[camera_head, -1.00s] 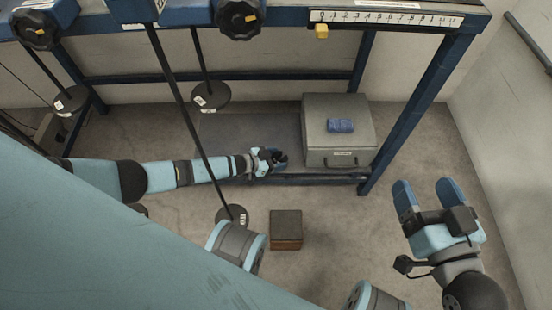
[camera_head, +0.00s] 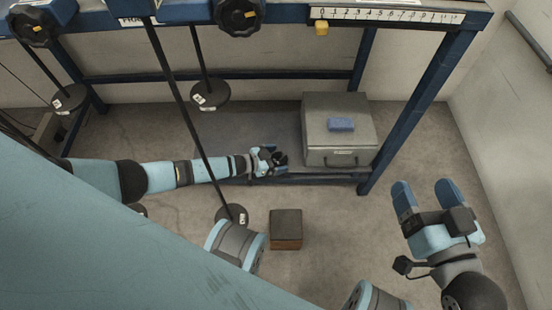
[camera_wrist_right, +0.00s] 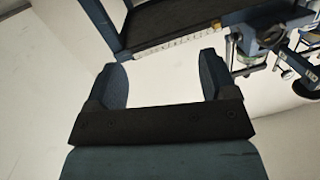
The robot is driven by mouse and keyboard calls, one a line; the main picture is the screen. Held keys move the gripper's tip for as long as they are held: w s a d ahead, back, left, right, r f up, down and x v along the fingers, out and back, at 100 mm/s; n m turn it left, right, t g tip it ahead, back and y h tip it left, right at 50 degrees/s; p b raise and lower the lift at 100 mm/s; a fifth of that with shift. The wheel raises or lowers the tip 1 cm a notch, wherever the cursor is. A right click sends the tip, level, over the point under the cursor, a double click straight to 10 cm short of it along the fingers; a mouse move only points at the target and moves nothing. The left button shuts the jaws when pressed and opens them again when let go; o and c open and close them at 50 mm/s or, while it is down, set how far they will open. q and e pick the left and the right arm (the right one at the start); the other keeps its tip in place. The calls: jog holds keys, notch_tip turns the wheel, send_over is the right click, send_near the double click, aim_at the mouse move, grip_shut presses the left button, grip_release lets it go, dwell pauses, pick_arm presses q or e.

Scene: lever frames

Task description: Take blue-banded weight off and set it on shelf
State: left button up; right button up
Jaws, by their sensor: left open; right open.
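Dark disc weights hang on rods below the blue lever frame: one at the far left (camera_head: 69,98), one at the upper middle (camera_head: 210,94) and one low near the middle (camera_head: 232,216). Each shows a small pale label; I cannot make out a blue band on any of them. My left gripper (camera_head: 279,160) is open, over the front edge of the low dark shelf (camera_head: 240,135), left of the grey box. I see no weight in it. My right gripper (camera_head: 424,195) is open and empty at the right, apart from the frame; its fingers also show in the right wrist view (camera_wrist_right: 160,80).
A grey metal box (camera_head: 350,155) with a blue block (camera_head: 341,124) on top stands on the shelf's right end. A small brown box (camera_head: 286,228) sits on the floor. A blue post (camera_head: 420,110) stands between the shelf and my right gripper. A numbered scale (camera_head: 390,15) runs along the beam.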

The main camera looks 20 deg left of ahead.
pick_arm(q)
jog(key=p+v, duration=0.1)
jog(key=v, duration=0.1)
jog(key=shift+s+a+r+p, duration=0.15)
jog(key=shift+r+p, duration=0.05)
jog(key=shift+p, duration=0.15)
jog(key=p+v, duration=0.2)
jog(key=v, duration=0.2)
jog(key=shift+r, duration=0.1)
jog(key=p+v, duration=0.2)
jog(key=v, duration=0.5)
jog(key=shift+a+f, duration=0.15)
jog(key=shift+f, duration=0.05)
pick_arm(e)
notch_tip(320, 180, up, 7)
jog(key=m+t, duration=0.1)
jog(key=t, duration=0.1)
jog(key=shift+s, duration=0.3)
pick_arm(q)
jog(key=shift+s, duration=0.25)
